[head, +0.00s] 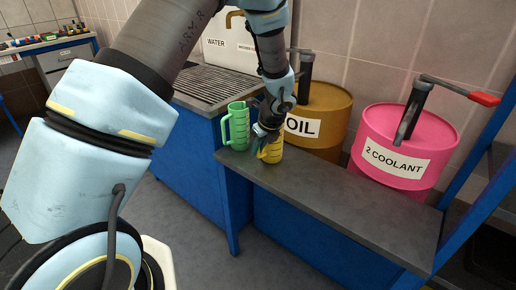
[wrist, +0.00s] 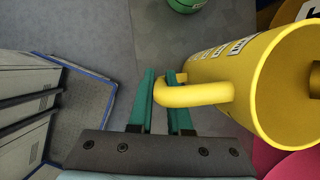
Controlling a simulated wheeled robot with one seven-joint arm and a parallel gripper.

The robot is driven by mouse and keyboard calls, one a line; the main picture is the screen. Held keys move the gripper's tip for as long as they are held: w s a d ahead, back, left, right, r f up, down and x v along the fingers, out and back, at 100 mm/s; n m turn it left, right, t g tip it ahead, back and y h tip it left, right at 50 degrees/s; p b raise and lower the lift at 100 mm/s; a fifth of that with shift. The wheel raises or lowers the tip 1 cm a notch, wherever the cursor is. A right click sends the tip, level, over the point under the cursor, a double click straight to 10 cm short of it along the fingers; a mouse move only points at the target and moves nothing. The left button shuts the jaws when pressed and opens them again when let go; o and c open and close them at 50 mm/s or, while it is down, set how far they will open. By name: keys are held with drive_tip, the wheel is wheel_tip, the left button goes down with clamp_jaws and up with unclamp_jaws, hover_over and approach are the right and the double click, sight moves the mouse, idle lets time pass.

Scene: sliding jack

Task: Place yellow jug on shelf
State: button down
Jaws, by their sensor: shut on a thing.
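The yellow jug (head: 272,152) is at the left end of the grey shelf (head: 345,200), in front of the oil drum. My gripper (head: 262,138) is at its left side. In the wrist view the jug (wrist: 242,72) is large, with its open mouth at the right. The teal fingers of my gripper (wrist: 163,88) are shut on its handle (wrist: 195,95). I cannot tell whether the jug's base touches the shelf. A green jug (head: 238,125) stands upright just left of the yellow one.
The brown OIL drum (head: 325,112) and pink COOLANT drum (head: 395,165), each with a pump, stand behind the shelf. The pink drum's red-tipped lever (head: 484,98) sticks out rightward. A blue post (head: 480,195) bounds the right. The shelf's middle and right are clear.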

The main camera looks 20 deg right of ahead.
drive_tip(key=shift+f, duration=0.15)
drive_tip(key=c, duration=0.8)
unclamp_jaws()
drive_tip(key=shift+c, duration=0.2)
drive_tip(key=v, duration=1.2)
drive_tip(key=s+a+r+n+g, duration=0.1)
drive_tip(key=s+a+n, duration=0.2)
drive_tip(key=a+n, duration=1.2)
drive_tip(key=s+a+r+n+g+h, duration=0.1)
drive_tip(key=s+a+r+n, duration=0.1)
drive_tip(key=a+n, duration=1.4)
drive_tip(key=s+a, duration=0.1)
drive_tip(key=a, duration=0.2)
drive_tip(key=shift+g+h+b, duration=0.3)
drive_tip(key=shift+g+b, duration=0.05)
drive_tip(key=shift+g, duration=0.05)
drive_tip(key=shift+r, duration=0.15)
